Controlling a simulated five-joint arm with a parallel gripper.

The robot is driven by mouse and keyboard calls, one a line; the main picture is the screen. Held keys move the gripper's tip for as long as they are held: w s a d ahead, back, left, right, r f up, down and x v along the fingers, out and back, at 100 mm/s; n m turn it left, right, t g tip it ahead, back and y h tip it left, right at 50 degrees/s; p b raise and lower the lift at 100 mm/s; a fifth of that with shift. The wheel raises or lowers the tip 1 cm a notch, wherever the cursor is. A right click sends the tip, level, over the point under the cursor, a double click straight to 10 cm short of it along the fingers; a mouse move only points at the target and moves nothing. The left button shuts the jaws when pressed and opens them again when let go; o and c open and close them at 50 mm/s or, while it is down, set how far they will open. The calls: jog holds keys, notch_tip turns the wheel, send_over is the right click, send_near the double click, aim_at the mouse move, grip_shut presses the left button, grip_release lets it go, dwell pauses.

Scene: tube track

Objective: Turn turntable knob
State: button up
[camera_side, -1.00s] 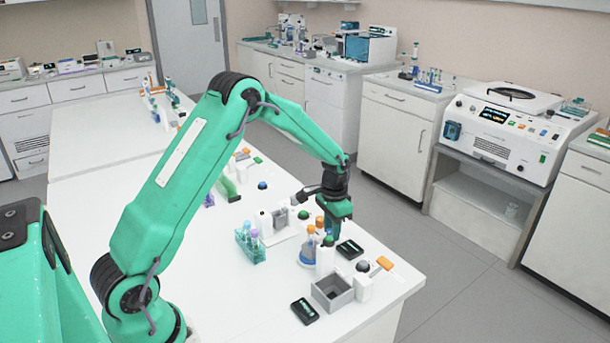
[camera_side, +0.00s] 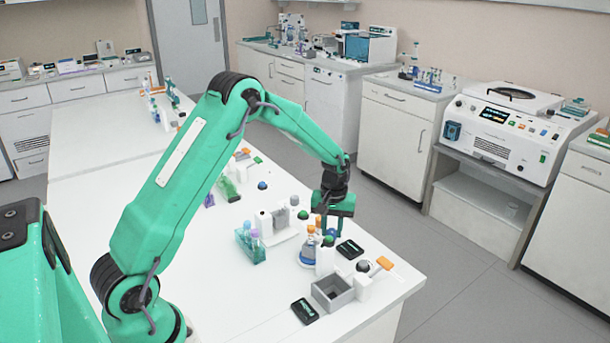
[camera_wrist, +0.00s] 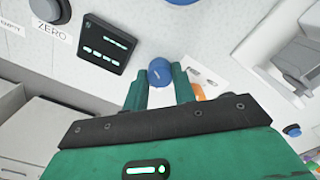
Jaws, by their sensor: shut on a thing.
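A round blue knob (camera_wrist: 160,70) stands between the tips of my green gripper (camera_wrist: 161,83) in the wrist view. The jaws are shut on it, with one finger on each side. A pale mark line shows on its top. In the side view my gripper (camera_side: 328,224) is low over the right part of the white bench, among small bottles. The knob between the jaws is hidden there. I cannot make out the turntable's outline in the side view.
A dark display panel (camera_wrist: 98,47) and a ZERO label (camera_wrist: 50,36) lie left of the knob. Another blue knob (camera_wrist: 292,130) is at the right. In the side view, a grey open box (camera_side: 332,293) and a black display (camera_side: 304,311) stand near the bench's front.

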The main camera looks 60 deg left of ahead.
aim_at(332, 230)
jog(key=n, duration=0.4)
jog(key=shift+r, duration=0.1)
dwell(0.3)
jog(key=o, duration=0.7)
jog(key=shift+r, duration=0.1)
jog(key=shift+r, duration=3.8)
